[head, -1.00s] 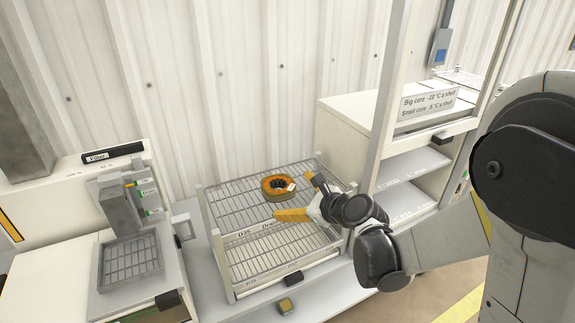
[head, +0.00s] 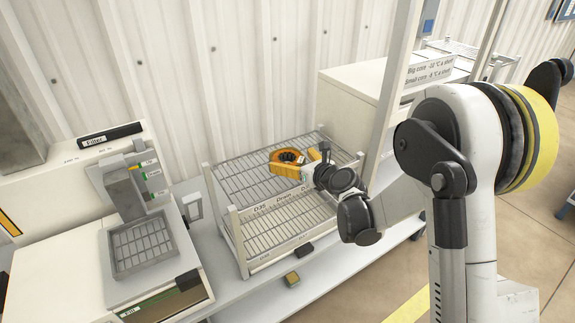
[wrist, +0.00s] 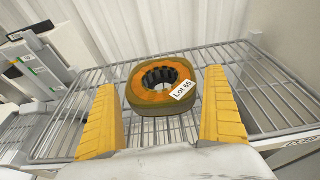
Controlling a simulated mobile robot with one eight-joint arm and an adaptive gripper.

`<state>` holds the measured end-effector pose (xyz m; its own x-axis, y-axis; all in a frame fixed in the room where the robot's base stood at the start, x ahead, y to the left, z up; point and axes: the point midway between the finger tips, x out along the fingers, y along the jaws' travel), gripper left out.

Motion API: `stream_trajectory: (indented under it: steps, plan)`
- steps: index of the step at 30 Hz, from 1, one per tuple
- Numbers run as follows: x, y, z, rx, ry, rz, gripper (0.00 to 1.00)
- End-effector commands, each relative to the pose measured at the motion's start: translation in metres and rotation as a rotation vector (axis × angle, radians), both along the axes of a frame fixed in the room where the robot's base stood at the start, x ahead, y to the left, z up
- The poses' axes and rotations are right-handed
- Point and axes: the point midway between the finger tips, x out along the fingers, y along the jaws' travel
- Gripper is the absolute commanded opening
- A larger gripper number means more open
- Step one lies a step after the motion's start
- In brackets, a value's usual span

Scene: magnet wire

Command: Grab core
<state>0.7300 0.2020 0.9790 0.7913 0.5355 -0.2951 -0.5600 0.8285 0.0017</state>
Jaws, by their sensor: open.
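The core (head: 287,156) is an orange and olive ring with a dark toothed centre. It rests on the upper wire shelf of the rack (head: 237,187). In the wrist view the core (wrist: 158,87) lies ahead of the fingertips and between their lines, with a white "Lot 65" tag on its right side. In the head view my gripper (head: 288,170) overlaps the near side of the core; contact cannot be told.
A machine with a wire tray (head: 142,245) stands at the left. A white cabinet (head: 350,85) with a temperature sign stands behind at the right. A small yellow-topped block (head: 292,279) lies on the bench in front of the rack. The corrugated wall is behind the rack.

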Motion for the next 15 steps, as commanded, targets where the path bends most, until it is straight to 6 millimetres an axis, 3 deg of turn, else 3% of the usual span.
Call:
stream_trajectory:
  steps: [4, 11, 12, 15]
  plan:
    - [0.015, 0.01, -0.007, -0.002, -0.001, 0.0, 1.0]
    - [0.017, 0.011, -0.006, -0.002, -0.001, 0.0, 1.0]
    - [0.017, 0.011, -0.006, -0.002, -0.001, 0.0, 0.97]
    - [0.017, 0.011, -0.006, -0.002, -0.001, 0.0, 0.66]
